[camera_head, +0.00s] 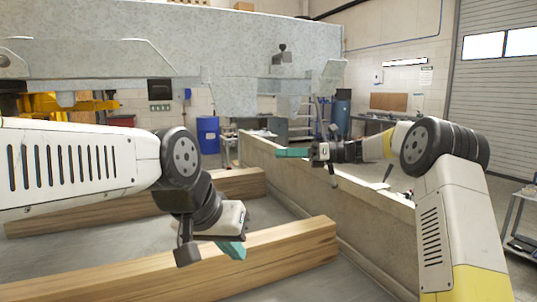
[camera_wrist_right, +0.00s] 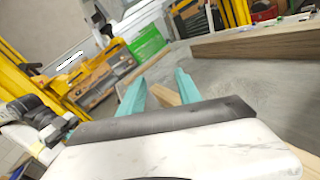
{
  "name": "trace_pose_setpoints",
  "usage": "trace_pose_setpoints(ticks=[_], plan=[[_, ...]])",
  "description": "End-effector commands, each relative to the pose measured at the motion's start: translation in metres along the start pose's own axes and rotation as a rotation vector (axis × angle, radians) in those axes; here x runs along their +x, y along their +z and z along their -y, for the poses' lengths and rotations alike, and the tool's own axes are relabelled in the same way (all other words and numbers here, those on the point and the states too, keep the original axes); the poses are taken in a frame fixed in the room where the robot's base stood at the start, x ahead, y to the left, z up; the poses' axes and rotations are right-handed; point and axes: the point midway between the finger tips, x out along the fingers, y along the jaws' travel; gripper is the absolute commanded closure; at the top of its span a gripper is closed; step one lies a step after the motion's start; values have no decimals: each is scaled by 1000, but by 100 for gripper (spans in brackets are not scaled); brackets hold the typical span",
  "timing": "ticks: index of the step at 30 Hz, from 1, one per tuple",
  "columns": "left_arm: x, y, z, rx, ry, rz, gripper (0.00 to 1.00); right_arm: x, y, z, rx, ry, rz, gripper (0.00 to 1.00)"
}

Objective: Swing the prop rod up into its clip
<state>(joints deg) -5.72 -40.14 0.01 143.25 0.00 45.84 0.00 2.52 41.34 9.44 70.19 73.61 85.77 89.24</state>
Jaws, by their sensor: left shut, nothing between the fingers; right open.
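The grey galvanised trailer frame (camera_head: 120,60) spans the upper part of the head view. A small dark fitting (camera_head: 283,56) sits on it right of centre; I cannot tell whether it is the clip. I cannot make out the prop rod with certainty in either view. My right gripper (camera_head: 293,152) points left below the frame, its teal fingers apart. In the right wrist view its two fingers (camera_wrist_right: 160,92) are open with nothing held between them. My left gripper (camera_head: 232,249) is low at the centre-left, shut and empty, above a timber beam.
A blue barrel (camera_head: 208,135) stands behind. Yellow equipment (camera_wrist_right: 95,80) and a green box (camera_wrist_right: 148,42) show in the right wrist view.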

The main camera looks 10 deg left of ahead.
Motion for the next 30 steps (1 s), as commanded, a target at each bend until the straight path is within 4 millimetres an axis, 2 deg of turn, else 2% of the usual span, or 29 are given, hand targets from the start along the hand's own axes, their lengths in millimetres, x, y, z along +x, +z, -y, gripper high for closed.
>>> trace_pose_setpoints(ticks=[5,12,18,28,29,30], plan=[[0,0,0,0,0,0,100,12,2,5,31,14,27,59],[0,0,0,0,0,0,100,51,3,4,29,13,25,59],[0,0,0,0,0,0,100,73,3,4,28,11,24,59],[0,0,0,0,0,0,100,78,3,4,27,9,25,59],[0,0,0,0,0,0,100,78,3,4,27,9,25,61],[0,0,0,0,0,0,100,78,3,4,27,9,24,69]])
